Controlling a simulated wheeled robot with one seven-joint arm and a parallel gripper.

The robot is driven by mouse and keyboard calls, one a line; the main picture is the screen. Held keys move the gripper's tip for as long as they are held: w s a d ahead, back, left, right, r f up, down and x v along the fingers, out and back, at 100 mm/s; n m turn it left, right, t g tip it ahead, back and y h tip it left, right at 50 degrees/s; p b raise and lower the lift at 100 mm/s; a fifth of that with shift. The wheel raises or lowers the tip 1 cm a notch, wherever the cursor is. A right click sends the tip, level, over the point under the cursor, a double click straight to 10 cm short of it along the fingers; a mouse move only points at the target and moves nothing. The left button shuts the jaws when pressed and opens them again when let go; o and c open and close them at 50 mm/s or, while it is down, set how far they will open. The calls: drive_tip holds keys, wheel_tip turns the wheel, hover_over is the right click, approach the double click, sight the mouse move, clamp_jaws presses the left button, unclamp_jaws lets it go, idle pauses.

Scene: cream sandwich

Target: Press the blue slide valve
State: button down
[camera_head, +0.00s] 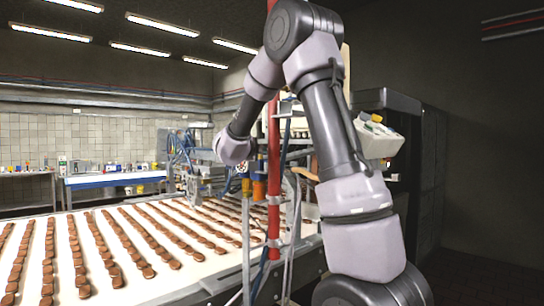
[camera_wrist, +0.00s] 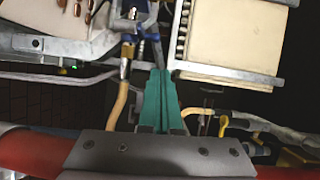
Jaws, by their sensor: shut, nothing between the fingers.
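My gripper (camera_wrist: 160,75) shows in the wrist view as two teal fingers pressed together, with nothing between them. Just beyond the fingertips, at the top of the wrist view, is a blue part (camera_wrist: 128,24) among grey metal fittings. It may be the blue slide valve, but its shape is partly cut off and I cannot tell for sure. I cannot tell whether the fingertips touch anything. In the head view my arm bends down toward the machine beside the conveyor, and the gripper cannot be made out there. No blue valve is clear in the head view.
A white conveyor (camera_head: 110,275) carries rows of brown biscuits. A red post (camera_head: 274,170) stands close to my arm. In the wrist view, a cream box (camera_wrist: 235,35) is right of the fingers, and a tan hose (camera_wrist: 118,105) is left. Yellow tubing (camera_wrist: 205,112) lies at right.

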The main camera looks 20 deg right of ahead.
drive_tip(key=shift+d+f+m+g+h, duration=0.3)
drive_tip(key=shift+f+m+g+h, duration=0.5)
drive_tip(key=shift+f+h, duration=0.1)
drive_tip(key=shift+w+d, duration=0.1)
drive_tip(key=w+a+x, duration=0.1)
drive_tip(key=w+x, duration=0.1)
drive_tip(key=x, duration=1)
drive_tip(key=shift+w, duration=0.35)
drive_tip(key=shift+w+a, duration=0.1)
drive_tip(key=shift+a, duration=0.05)
